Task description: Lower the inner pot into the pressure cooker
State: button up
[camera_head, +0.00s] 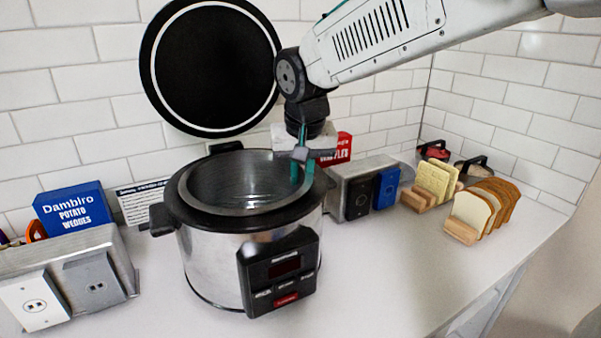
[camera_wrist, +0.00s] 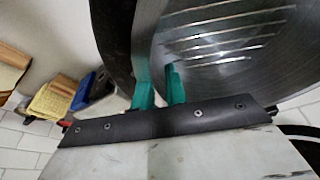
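The silver pressure cooker (camera_head: 207,262) stands on the counter with its round black lid (camera_head: 212,68) raised behind it. The metal inner pot (camera_head: 222,185) is upright in the cooker's opening, its rim standing above the black collar; whether it rests on the bottom is hidden. My gripper (camera_head: 302,172) points down at the pot's right rim. In the wrist view, the teal fingers of my gripper (camera_wrist: 159,90) straddle the wall of the inner pot (camera_wrist: 215,45), one inside and one outside, close together on it.
A blue box (camera_head: 75,210) and a metal outlet box (camera_head: 100,252) stand left of the cooker. Another outlet box (camera_head: 350,190), a yellow-bread rack (camera_head: 433,180) and a sliced-bread rack (camera_head: 482,208) stand to the right. The front right counter is clear. A tiled wall is close behind.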

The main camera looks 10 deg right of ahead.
jog(key=shift+s+d+f, duration=0.15)
jog(key=shift+d+f, duration=0.1)
jog(key=shift+f, duration=0.05)
jog(key=v, duration=0.8)
jog(key=shift+w+r, duration=0.2)
jog(key=shift+s, duration=0.1)
